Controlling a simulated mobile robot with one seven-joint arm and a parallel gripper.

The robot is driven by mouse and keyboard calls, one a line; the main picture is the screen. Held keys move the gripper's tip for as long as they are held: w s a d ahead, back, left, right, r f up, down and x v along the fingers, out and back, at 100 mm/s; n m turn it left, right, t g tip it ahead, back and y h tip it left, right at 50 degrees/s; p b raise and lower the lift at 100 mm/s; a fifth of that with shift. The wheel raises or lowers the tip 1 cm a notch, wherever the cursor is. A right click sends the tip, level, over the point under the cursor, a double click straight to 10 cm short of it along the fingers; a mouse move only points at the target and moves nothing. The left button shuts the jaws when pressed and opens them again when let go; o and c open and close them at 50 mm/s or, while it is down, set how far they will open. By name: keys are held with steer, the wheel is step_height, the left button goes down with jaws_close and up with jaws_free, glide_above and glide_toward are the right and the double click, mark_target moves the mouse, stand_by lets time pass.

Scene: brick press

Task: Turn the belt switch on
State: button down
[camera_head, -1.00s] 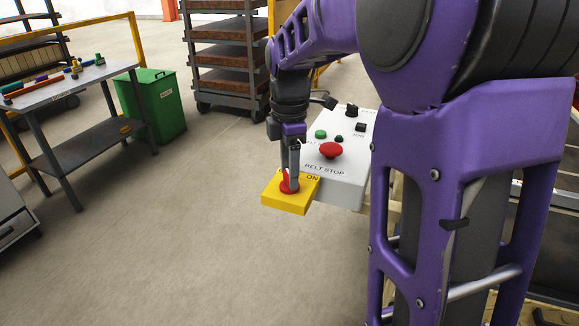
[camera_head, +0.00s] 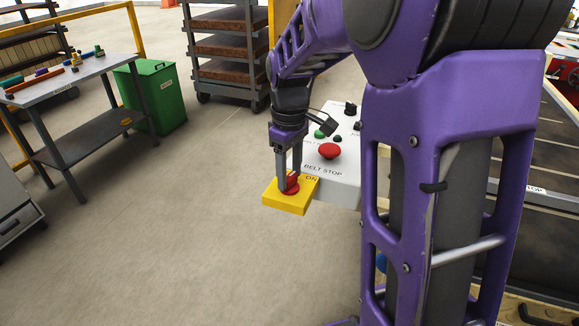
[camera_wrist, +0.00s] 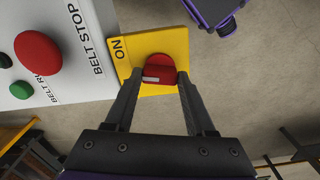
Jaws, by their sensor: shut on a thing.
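The belt switch is a yellow box (camera_head: 287,203) with a red knob (camera_head: 293,187) on top and the word ON at one edge. It sits against the front end of the white control panel. My gripper (camera_head: 289,183) reaches down from above and is shut on the red knob. In the wrist view the knob (camera_wrist: 160,66) lies between the tips of the two dark fingers (camera_wrist: 159,76). A short white mark shows on the knob, with the ON label on the box to its left.
The white panel (camera_head: 334,189) beside the switch carries a red BELT STOP button (camera_head: 329,151), a green button (camera_head: 320,133) and black controls. A grey table (camera_head: 75,76), green bin (camera_head: 157,96) and brick rack (camera_head: 228,50) stand farther back. Open floor lies left of the switch.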

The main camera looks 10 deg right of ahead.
mark_target(289, 176)
steer(key=m+p, duration=0.1)
steer(key=m, duration=0.5)
steer(key=shift+p, duration=0.3)
steer(key=shift+m, duration=0.3)
steer(key=shift+c, duration=1.2)
jaws_free()
step_height(289, 176, up, 18)
steer(key=p, duration=0.1)
steer(key=shift+f+p, duration=0.25)
steer(key=shift+p, duration=0.1)
